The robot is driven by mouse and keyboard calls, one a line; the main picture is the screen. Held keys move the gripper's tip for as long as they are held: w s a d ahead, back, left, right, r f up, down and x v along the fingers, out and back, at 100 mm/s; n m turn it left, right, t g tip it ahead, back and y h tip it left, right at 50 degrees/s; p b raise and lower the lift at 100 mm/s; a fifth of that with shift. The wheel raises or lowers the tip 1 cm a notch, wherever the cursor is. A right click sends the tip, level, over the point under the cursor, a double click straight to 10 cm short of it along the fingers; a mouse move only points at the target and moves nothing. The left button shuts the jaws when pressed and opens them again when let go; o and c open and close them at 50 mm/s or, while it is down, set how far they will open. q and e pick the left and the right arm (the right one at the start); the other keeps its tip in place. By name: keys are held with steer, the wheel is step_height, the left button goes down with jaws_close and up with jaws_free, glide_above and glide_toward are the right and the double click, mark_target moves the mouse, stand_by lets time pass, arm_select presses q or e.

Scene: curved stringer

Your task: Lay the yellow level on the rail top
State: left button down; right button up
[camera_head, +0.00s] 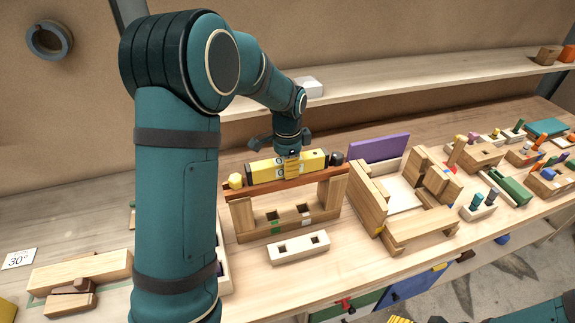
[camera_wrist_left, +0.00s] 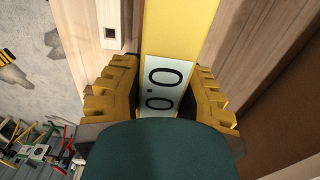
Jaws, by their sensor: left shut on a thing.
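The yellow level (camera_head: 262,170) lies lengthwise along the reddish-brown rail top (camera_head: 270,185) in the head view. It looks level and at or just above the rail; I cannot tell if they touch. My left gripper (camera_head: 291,165) points down and is shut on the level near its middle. In the left wrist view the yellow fingers (camera_wrist_left: 158,95) sit on both sides of the level (camera_wrist_left: 180,25), beside its white "0.0" display. A sliver of my right gripper seems to show at the bottom edge of the head view, mostly cut off.
The rail rests on a wooden frame (camera_head: 287,225) with square holes. A pale block with two holes (camera_head: 298,248) lies in front. A wooden assembly (camera_head: 420,232) and purple board (camera_head: 378,148) stand to the right. A shelf (camera_head: 400,85) runs behind.

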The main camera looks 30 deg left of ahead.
arm_select(q)
steer(key=c, duration=0.7)
jaws_free()
steer(key=shift+f, duration=0.1)
steer(key=shift+c, duration=0.2)
steer(key=shift+r, duration=0.35)
step_height(320, 180, up, 12)
steer(key=shift+f+p, duration=0.15)
steer(key=shift+p, duration=0.25)
